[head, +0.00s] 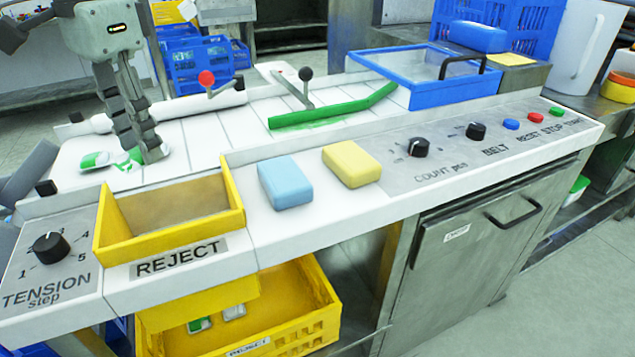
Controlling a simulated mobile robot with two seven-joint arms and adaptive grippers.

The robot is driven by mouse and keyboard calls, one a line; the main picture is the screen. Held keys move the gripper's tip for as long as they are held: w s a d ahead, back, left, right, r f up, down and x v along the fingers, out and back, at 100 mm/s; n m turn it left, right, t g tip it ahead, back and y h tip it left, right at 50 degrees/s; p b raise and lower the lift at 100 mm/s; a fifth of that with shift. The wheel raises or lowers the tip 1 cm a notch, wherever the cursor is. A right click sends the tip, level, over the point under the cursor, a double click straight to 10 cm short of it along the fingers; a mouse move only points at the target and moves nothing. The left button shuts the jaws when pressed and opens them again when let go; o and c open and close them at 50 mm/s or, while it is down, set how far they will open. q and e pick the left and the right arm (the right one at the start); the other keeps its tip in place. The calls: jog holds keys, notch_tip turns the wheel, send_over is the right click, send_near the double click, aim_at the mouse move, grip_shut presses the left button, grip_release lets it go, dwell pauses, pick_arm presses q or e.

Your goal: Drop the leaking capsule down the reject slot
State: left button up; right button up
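A white-and-green capsule (95,160) lies on the white slatted belt at the left. A green smear (126,160) is on the belt beside it. My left gripper (143,152) points down with its fingertips low over the belt, at the smear and just right of the capsule. Its fingers overlap from this side, so I cannot tell whether they are open or hold anything. The reject slot is the open yellow-rimmed chute (115,247) at the front left, labelled REJECT. It is nearer than the gripper and to its right. My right gripper is out of view.
A yellow crate (318,337) below the chute holds white-and-green capsules. Blue (285,184) and yellow (351,164) blocks sit right of the chute. A tension knob (51,247) is left of the chute.

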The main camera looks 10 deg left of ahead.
pick_arm(q)
jog(key=o, duration=0.3)
jog(key=shift+o, duration=0.2)
notch_tip(320, 180, up, 12)
dwell(0.6)
